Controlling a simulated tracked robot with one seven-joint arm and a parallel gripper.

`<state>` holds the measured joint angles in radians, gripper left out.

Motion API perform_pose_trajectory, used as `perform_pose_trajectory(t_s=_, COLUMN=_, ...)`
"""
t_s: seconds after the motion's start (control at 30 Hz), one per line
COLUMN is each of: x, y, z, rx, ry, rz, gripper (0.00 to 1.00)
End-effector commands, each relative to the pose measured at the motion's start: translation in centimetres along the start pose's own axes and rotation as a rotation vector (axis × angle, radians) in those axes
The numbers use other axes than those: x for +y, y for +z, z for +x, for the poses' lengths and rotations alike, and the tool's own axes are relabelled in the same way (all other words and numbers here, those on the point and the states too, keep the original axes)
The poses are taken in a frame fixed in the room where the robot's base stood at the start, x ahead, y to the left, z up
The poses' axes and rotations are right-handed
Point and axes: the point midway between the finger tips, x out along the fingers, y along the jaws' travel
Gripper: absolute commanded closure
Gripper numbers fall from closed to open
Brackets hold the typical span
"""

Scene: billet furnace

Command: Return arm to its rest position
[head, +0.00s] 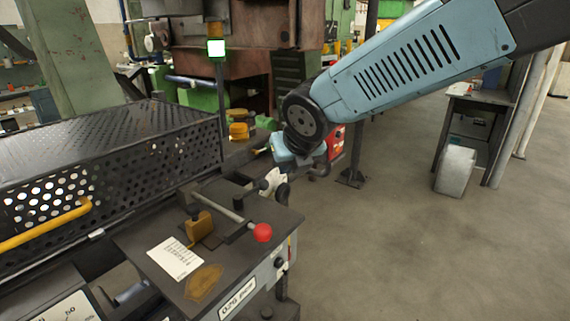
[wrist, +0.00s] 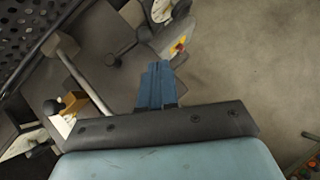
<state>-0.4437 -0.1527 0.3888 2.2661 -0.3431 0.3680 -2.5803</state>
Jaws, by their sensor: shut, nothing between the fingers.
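My blue arm reaches in from the upper right of the head view and bends down at a black joint. In the wrist view my gripper (wrist: 158,84) shows as blue fingers held together, with nothing between them. It hangs over the floor beside the edge of the machine bench. In the head view my wrist is beyond the bench's far right corner and the fingers are hard to make out there. The lever with the red knob (head: 262,232) lies across the bench top, apart from my gripper.
The dark bench top (head: 215,262) holds a brass-coloured padlock-like block (head: 199,224) and a paper label (head: 175,258). A perforated black guard (head: 110,150) with a yellow handle (head: 45,225) stands at left. Open floor (head: 400,240) lies at right, with a grey bin (head: 456,171).

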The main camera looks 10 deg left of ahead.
Motion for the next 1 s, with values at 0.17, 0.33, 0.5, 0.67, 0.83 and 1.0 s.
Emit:
perform_pose_trajectory(t_s=0.17, x=0.1, y=0.0, z=0.0, rx=0.000, ry=0.001, rz=0.001, gripper=1.00)
perform_pose_trajectory(t_s=0.33, x=-1.8, y=-0.3, z=-0.8, rx=0.003, ry=-0.031, rz=0.137, gripper=1.00)
perform_pose_trajectory(t_s=0.5, x=-6.4, y=-1.2, z=-3.0, rx=-0.003, ry=-0.109, rz=0.512, gripper=1.00)
perform_pose_trajectory(t_s=0.67, x=-10.9, y=-2.9, z=-5.5, rx=-0.029, ry=-0.186, rz=0.920, gripper=1.00)
perform_pose_trajectory(t_s=0.83, x=-14.8, y=-5.1, z=-8.2, rx=-0.076, ry=-0.256, rz=1.353, gripper=1.00)
perform_pose_trajectory(t_s=1.0, x=-18.1, y=-7.7, z=-11.0, rx=-0.143, ry=-0.313, rz=1.788, gripper=1.00)
